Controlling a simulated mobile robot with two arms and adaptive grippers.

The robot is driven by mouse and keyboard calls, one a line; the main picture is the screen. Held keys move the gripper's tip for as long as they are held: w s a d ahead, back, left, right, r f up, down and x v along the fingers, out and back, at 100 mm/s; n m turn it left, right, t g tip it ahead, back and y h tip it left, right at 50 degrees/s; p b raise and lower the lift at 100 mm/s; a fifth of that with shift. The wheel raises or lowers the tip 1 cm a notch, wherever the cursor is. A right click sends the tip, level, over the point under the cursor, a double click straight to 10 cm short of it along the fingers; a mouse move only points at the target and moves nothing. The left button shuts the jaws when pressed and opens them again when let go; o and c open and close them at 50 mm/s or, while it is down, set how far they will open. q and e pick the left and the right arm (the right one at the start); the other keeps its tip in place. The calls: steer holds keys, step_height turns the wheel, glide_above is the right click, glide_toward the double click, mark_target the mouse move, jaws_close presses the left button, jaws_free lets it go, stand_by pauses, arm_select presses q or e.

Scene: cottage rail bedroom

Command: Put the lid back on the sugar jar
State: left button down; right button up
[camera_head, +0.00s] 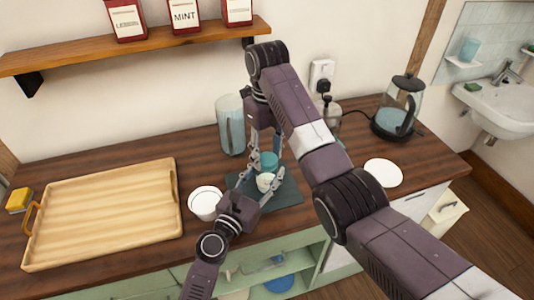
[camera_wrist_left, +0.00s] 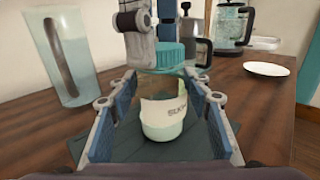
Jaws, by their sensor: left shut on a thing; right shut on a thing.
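The sugar jar (camera_wrist_left: 163,118) is clear glass with a pale label and stands upright on a dark mat (camera_head: 285,195); it also shows in the head view (camera_head: 265,182). My left gripper (camera_head: 266,184) is shut on the jar, with one finger on each side low on its body. The teal lid (camera_wrist_left: 166,56) is at the jar's mouth, level or nearly so; it also shows in the head view (camera_head: 269,160). My right gripper (camera_wrist_left: 165,38) comes down from above and is shut on the lid. Whether the lid is fully seated cannot be told.
A tall glass pitcher (camera_head: 231,125) stands behind left, a white bowl (camera_head: 205,203) left of the jar, and a wooden tray (camera_head: 105,210) farther left. A kettle (camera_head: 398,108), a French press (camera_head: 328,112) and a white plate (camera_head: 383,173) are to the right.

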steer(key=o, duration=0.7)
steer(key=shift+c, duration=0.4)
